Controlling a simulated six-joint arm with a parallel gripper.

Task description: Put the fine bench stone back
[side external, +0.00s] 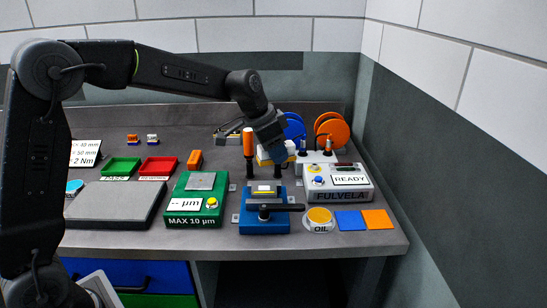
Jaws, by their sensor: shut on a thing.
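My gripper (276,158) points down over the middle-right of the bench, behind the blue fixture. No label on the held block is readable.
An orange-handled upright tool (248,143) stands close left of the block. The white-grey READY box (338,184) is to the right, with blue and orange reels (332,130) behind. A green gauge box (197,198) and grey plate (113,205) are left. An oil pot (319,217) is in front.

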